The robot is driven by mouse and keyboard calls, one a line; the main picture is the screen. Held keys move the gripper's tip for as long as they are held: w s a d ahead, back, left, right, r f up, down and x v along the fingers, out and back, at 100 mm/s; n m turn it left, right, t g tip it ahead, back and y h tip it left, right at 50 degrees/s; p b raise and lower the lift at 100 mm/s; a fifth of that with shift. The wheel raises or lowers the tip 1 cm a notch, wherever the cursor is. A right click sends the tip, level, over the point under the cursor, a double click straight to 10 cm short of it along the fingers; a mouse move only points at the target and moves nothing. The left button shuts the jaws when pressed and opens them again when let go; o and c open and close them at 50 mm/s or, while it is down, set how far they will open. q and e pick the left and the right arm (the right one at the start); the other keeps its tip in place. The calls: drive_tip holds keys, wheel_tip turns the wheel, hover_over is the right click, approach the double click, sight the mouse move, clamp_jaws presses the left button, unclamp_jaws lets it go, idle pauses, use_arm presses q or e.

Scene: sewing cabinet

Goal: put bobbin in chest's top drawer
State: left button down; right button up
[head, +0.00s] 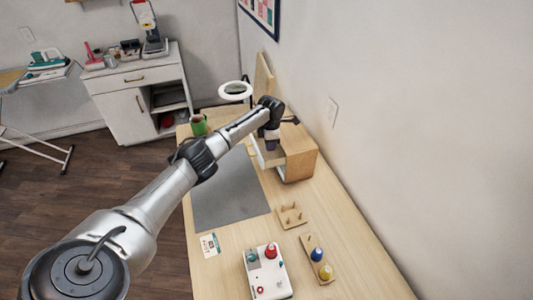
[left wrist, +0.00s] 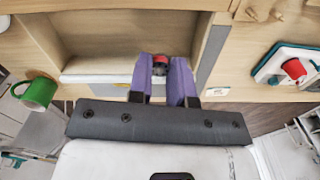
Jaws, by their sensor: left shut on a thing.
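My left gripper (head: 271,143) is at the small wooden chest (head: 301,166) on the table, over its pulled-out top drawer (head: 262,160). In the left wrist view, the purple fingers of this gripper (left wrist: 161,78) are shut on a small red and black bobbin (left wrist: 160,61). The bobbin shows between the fingertips, in front of a pale, empty-looking drawer or chest interior (left wrist: 120,32). How far it is above the drawer floor is unclear. In the head view the bobbin is hidden by the gripper. My right gripper is not in view.
A green mug (head: 198,125) stands left of the chest, near a ring lamp (head: 235,90). A grey mat (head: 225,195) lies in front. The wall borders the right side.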

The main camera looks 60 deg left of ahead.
sight(266, 156)
use_arm(q)
drive_tip(key=shift+s+a+f, duration=0.2)
drive_tip(key=shift+a+f, duration=0.1)
drive_tip(key=shift+a, duration=0.15)
drive_tip(key=shift+s+a+f, duration=0.2)
drive_tip(key=shift+a+f, duration=0.05)
drive_tip(key=shift+a, duration=0.15)
drive_tip(key=shift+f+b, duration=0.8)
drive_tip(key=shift+f, duration=1.2)
drive_tip(key=shift+f, duration=0.1)
drive_tip(key=c, duration=1.3)
unclamp_jaws()
drive_tip(key=shift+c, duration=0.2)
